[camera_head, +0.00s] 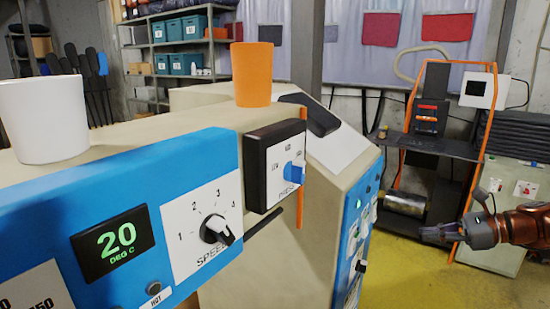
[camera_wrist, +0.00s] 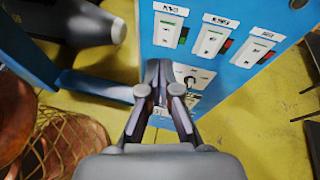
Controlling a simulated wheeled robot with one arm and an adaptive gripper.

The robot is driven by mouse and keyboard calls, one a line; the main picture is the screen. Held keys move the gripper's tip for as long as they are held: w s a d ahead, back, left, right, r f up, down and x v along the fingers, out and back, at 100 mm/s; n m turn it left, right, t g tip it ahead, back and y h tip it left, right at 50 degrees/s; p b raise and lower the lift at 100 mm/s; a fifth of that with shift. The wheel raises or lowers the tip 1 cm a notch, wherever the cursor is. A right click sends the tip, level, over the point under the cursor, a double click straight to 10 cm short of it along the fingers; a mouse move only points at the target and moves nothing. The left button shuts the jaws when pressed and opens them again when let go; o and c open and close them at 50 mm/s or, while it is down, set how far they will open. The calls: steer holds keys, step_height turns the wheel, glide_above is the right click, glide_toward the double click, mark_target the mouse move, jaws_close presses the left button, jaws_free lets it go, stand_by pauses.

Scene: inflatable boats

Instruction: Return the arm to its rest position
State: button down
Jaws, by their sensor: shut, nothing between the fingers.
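My gripper (camera_head: 441,233) is at the right of the head view, at the end of my reddish-brown arm. It is clear of the machines and the shelf, with nothing in it. In the wrist view my gripper (camera_wrist: 165,75) has its fingertips together, and they overlap the lower part of a blue panel (camera_wrist: 205,65) in the picture. I cannot tell how far the fingertips are from that panel. Most of my arm is out of view past the right edge of the head view.
A beige machine with a blue front (camera_head: 120,190) fills the left, with a white cup (camera_head: 43,120) and an orange cup (camera_head: 252,75) on top. A second machine (camera_head: 345,150) stands behind. Yellow floor (camera_head: 405,275) is open below my gripper. An orange-framed stand (camera_head: 440,150) is behind it.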

steer(key=s+a+n+g+h+p, duration=0.1)
steer(key=s+a+n+g+h, duration=0.15)
steer(key=s+a+n, duration=0.6)
steer(key=s+a+n+g+h, duration=0.1)
steer(key=s+a+n+g, duration=0.25)
steer(key=a, duration=1.05)
steer(key=s+a+f+n+g+h+p, duration=0.1)
steer(key=s+a+f+n+h, duration=0.15)
steer(key=s, duration=0.35)
steer(key=s+a+f+n+g+h, duration=0.1)
steer(key=s+f+n+h, duration=0.15)
steer(key=s, duration=0.25)
steer(key=s+d+f+n+h, duration=0.4)
steer(key=s+d, duration=0.1)
steer(key=s, duration=0.5)
steer(key=shift+d+f+n+p, duration=0.15)
steer(key=shift+d+n+p, duration=0.1)
steer(key=shift+n+p, duration=0.15)
